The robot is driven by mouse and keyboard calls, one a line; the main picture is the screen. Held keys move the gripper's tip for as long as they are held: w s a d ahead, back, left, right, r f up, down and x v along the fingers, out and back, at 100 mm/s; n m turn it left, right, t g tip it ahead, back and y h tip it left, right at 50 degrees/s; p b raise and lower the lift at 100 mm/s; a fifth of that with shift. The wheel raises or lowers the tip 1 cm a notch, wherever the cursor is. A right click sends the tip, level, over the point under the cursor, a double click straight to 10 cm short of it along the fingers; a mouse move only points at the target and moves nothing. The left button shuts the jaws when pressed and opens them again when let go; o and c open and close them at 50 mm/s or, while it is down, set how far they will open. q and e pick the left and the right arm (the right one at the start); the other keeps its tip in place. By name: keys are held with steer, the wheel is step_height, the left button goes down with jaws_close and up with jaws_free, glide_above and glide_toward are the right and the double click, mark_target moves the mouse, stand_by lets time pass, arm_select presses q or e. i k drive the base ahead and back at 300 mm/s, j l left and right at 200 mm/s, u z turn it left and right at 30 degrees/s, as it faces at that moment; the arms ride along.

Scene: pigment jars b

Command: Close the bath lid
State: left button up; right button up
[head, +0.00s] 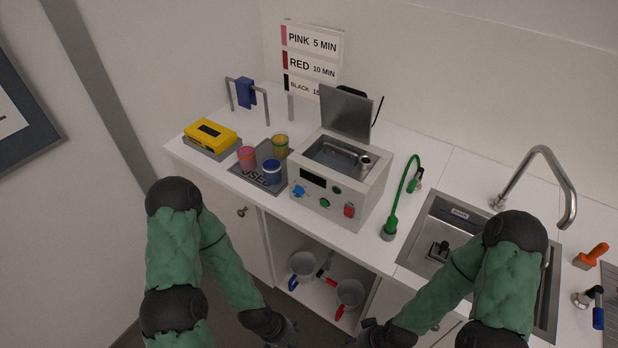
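A metal cup or cylinder (365,162) shows at the right of the bath's opening. My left gripper (284,340) and my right gripper (362,336) are low at the bottom edge, in front of the counter and well below the lid. Both are dark and partly cut off, and their fingers are unclear.
Pink, blue and yellow jars stand on a dark mat (244,174) left of the bath. A yellow case (210,134) lies farther left. A green hose (403,195) and a sink (432,213) are to the right. Pots (350,293) sit on the open shelf below.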

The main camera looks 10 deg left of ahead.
mark_target(346, 111)
steer(key=i+j, duration=0.15)
steer(key=j, duration=0.2)
steer(key=i+j, duration=0.1)
steer(key=j, duration=0.25)
steer(key=i+j+u, duration=0.1)
steer(key=j, duration=0.3)
steer(key=i+j, duration=0.15)
steer(key=j, duration=0.2)
steer(key=i+j+u, duration=0.1)
steer(key=j, duration=0.25)
steer(key=i, duration=0.05)
